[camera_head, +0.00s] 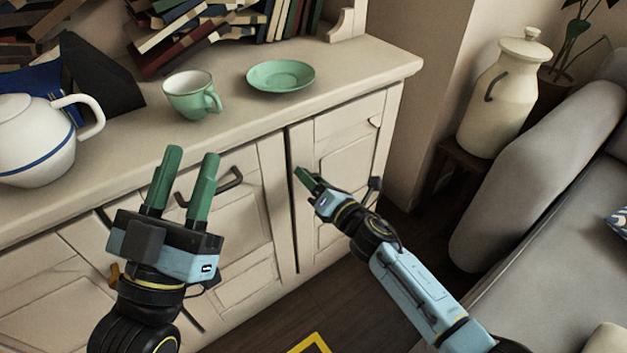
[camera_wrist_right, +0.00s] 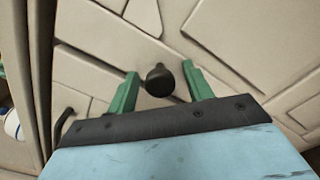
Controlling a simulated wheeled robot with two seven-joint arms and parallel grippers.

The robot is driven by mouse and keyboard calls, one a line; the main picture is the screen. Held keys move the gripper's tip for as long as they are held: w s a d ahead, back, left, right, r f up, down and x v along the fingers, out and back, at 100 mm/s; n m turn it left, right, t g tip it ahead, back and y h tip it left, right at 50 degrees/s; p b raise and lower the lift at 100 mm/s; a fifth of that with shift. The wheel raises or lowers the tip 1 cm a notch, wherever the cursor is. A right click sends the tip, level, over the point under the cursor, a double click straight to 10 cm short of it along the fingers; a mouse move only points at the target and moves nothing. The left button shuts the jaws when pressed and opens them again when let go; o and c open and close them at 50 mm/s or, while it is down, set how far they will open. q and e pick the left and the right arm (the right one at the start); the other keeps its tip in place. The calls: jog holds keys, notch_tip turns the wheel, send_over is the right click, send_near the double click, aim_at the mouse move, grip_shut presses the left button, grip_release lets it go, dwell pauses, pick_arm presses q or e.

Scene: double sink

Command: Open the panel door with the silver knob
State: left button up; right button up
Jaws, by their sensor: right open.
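The right cabinet panel door (camera_head: 345,130) is pale wood, with a narrow dark gap along its left edge. I cannot tell whether it is slightly ajar. In the right wrist view, a round knob (camera_wrist_right: 160,80) looks dark rather than silver and lies between the fingertips of my right gripper (camera_wrist_right: 160,82), with room on both sides. In the head view, my right gripper (camera_head: 306,173) is open at the door's left edge and hides the knob. My left gripper (camera_head: 188,162) is open and empty in front of the cabinet's left part.
A dark bar handle (camera_head: 222,184) is on the neighbouring panel, behind my left gripper. A green cup (camera_head: 188,98), green saucer (camera_head: 281,75) and white teapot (camera_head: 35,145) stand on the cabinet top. A grey sofa (camera_head: 540,180) bounds the right; dark floor shows between.

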grip_shut()
jog(key=shift+s+d, duration=0.1)
